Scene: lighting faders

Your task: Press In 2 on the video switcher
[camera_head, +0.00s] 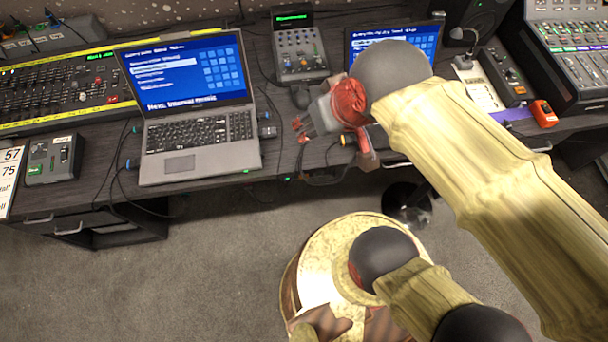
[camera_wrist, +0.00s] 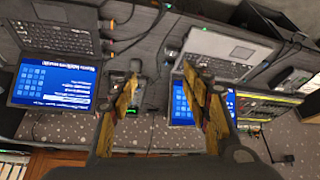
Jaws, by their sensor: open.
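No label reading video switcher or In 2 is legible. A small grey console with a green-lit display (camera_head: 300,50) stands between two laptops at the back of the desk; its buttons are too small to read. In the wrist view, that console (camera_wrist: 132,112) is partly covered by one finger. Another small grey control box (camera_head: 53,160) sits at the desk's left front. My gripper (camera_head: 308,124) is over the desk in front of the console, apart from it. In the wrist view, its fingers (camera_wrist: 160,80) are spread and empty.
The left laptop (camera_head: 195,135) is open beside a large fader desk (camera_head: 65,90). The right laptop (camera_head: 420,40) is partly hidden behind my arm. Cables lie along the desk's front edge. An orange device (camera_head: 543,113) and another mixer (camera_head: 575,50) are at right.

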